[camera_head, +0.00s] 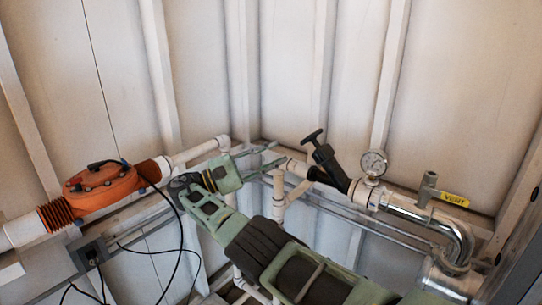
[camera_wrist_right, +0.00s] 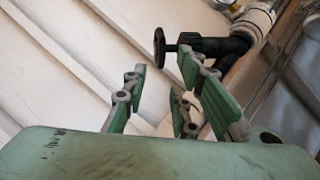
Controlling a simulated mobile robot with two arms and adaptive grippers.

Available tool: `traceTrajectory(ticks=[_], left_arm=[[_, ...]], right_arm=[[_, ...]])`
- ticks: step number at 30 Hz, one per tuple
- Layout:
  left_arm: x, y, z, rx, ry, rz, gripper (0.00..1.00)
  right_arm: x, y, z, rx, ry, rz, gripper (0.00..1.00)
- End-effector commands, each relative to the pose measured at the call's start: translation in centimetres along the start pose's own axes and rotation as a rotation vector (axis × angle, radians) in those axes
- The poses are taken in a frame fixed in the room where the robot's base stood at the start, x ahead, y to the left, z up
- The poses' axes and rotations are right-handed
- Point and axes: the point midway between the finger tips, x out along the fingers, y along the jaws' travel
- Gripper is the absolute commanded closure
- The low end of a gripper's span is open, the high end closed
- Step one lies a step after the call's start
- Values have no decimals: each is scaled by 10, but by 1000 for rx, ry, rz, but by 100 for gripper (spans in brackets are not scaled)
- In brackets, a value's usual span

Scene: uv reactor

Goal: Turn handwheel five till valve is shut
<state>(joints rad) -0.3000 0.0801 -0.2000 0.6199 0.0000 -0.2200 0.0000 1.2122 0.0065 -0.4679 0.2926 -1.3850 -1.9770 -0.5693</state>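A small black handwheel (camera_head: 312,136) sits at the upper end of a black angled valve body (camera_head: 329,167) on a white pipe. No number on it is legible. In the right wrist view the handwheel (camera_wrist_right: 159,48) shows edge-on, beyond the fingertips, with its stem running right into the valve body (camera_wrist_right: 215,46). My right gripper (camera_head: 278,154) comes from the left, with its green fingers pointing right toward the handwheel and apart from it. In the right wrist view the fingers of the right gripper (camera_wrist_right: 163,70) are spread with nothing between them. My left gripper is out of view.
A pressure gauge (camera_head: 373,163) stands right of the valve, then a pipe with a yellow VENT label (camera_head: 454,199). An orange unit (camera_head: 101,187) with black cables is at left. White pipes (camera_head: 279,190) and metal rails run below the wheel. Panelled walls stand behind.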

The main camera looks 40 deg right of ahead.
Motion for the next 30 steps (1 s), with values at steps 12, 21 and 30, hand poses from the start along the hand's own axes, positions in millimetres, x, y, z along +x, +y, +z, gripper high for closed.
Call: traceTrajectory(ticks=[12,21,30], left_arm=[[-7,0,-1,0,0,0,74],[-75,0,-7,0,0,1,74],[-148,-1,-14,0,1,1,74]], right_arm=[[2,2,1,-4,11,-10,81],[25,4,8,-79,192,-122,81],[41,7,38,-179,481,-153,81]])
